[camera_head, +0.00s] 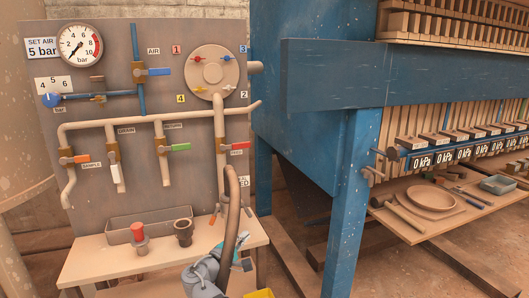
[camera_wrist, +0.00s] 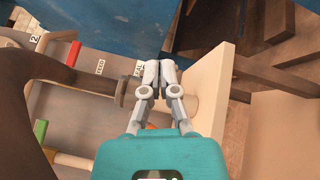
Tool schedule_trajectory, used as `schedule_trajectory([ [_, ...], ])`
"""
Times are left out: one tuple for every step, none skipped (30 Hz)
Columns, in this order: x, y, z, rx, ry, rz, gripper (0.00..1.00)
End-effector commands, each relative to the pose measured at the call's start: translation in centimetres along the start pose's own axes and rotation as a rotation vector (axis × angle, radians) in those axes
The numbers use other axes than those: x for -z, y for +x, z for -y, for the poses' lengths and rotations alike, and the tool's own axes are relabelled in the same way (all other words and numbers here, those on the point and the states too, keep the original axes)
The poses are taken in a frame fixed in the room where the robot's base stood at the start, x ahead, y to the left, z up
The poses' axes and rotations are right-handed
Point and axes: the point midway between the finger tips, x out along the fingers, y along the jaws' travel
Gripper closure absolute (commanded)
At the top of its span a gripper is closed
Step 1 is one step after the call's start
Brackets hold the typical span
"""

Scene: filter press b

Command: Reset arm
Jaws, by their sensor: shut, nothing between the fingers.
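My gripper (camera_wrist: 159,70) is shut and empty in the wrist view, its two grey fingertips together ahead of the teal palm. In the head view my gripper (camera_head: 242,264) is small at the bottom middle, in front of the bench's right end and close to the brown hose (camera_head: 233,215). In the wrist view the hose (camera_wrist: 60,75) passes left of the fingers, and its flanged end comes close to them. I cannot tell whether they touch.
The grey valve panel (camera_head: 110,200) has a gauge (camera_head: 80,46) and coloured valve handles. The bench (camera_head: 85,262) holds a grey tray (camera_head: 118,233), a red-topped piece (camera_head: 138,232) and a dark cup (camera_head: 184,232). The blue press frame (camera_head: 346,205) and a tool shelf (camera_head: 400,226) stand right.

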Motion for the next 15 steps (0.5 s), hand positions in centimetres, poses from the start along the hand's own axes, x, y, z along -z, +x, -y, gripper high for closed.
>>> schedule_trajectory([
  [-1.4,1.3,1.7,0.066,0.027,0.023,1.0],
  [-2.0,1.9,2.6,0.106,0.044,0.035,1.0],
  [-2.8,2.6,3.9,0.159,0.068,0.051,1.0],
  [-3.5,3.1,4.8,0.198,0.087,0.064,1.0],
  [-4.0,3.6,5.8,0.237,0.105,0.075,1.0],
  [-4.9,4.2,7.0,0.29,0.129,0.093,1.0],
  [-5.5,4.5,7.9,0.328,0.148,0.105,1.0],
  [-6.1,4.9,8.8,0.367,0.167,0.118,1.0],
  [-6.8,5.2,10.1,0.419,0.194,0.135,1.0],
  [-7.4,5.5,10.9,0.457,0.212,0.15,1.0],
  [-8.0,5.7,11.8,0.495,0.231,0.163,1.0],
  [-8.7,5.9,13.0,0.546,0.258,0.181,1.0],
  [-9.2,6.0,13.8,0.584,0.279,0.194,1.0],
  [-9.8,6.2,14.6,0.621,0.299,0.209,1.0],
  [-10.5,6.2,15.7,0.672,0.326,0.227,1.0],
])
